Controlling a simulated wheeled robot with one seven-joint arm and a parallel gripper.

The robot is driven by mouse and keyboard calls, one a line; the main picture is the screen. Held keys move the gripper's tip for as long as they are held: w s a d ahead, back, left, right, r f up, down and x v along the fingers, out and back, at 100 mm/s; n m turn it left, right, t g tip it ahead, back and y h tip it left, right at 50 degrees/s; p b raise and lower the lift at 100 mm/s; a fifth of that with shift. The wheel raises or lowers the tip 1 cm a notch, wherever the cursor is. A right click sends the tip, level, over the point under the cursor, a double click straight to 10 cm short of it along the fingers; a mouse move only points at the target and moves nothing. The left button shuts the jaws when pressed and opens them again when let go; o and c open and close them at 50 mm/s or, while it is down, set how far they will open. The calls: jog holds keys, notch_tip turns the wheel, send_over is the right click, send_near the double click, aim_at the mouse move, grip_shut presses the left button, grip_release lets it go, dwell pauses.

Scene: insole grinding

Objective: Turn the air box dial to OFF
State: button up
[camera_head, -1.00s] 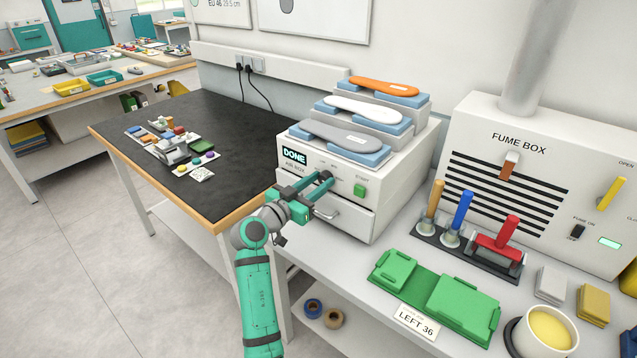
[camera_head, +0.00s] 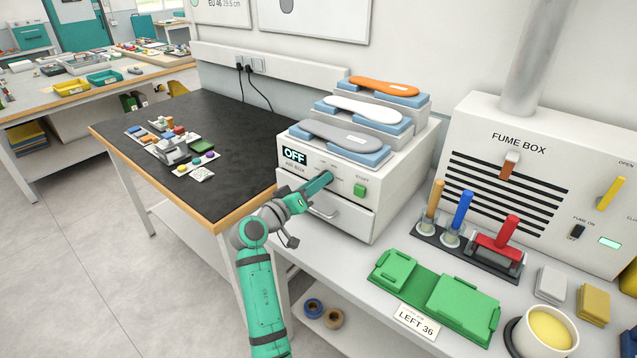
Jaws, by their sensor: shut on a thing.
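The air box (camera_head: 350,215) is a white box on the bench, with a small display (camera_head: 294,156) at its upper left front. The display reads OFF. My gripper (camera_head: 326,180) is at the box's front face, between the display and the green START button (camera_head: 360,190). Its jaws are shut on the dial, which they and the wrist hide. The dial's own pointer cannot be seen.
A drawer handle (camera_head: 322,213) sits just below my gripper. Orange, white and grey insoles (camera_head: 342,136) lie on stepped blocks on top of the box. The fume box (camera_head: 540,180), tool rack (camera_head: 470,248) and green moulds (camera_head: 463,308) stand to the right.

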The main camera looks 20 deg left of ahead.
jog(key=shift+d+f+n, duration=0.1)
jog(key=shift+f+n, duration=0.05)
jog(key=shift+n, duration=4.55)
jog(key=shift+a+f+n, duration=0.1)
jog(key=shift+f+n, duration=0.1)
jog(key=shift+n, duration=4.5)
jog(key=shift+d+f+n, duration=0.1)
jog(key=shift+f+n, duration=0.05)
jog(key=shift+n, duration=4.55)
jog(key=o, duration=1)
jog(key=shift+r, duration=0.1)
jog(key=shift+s, duration=0.15)
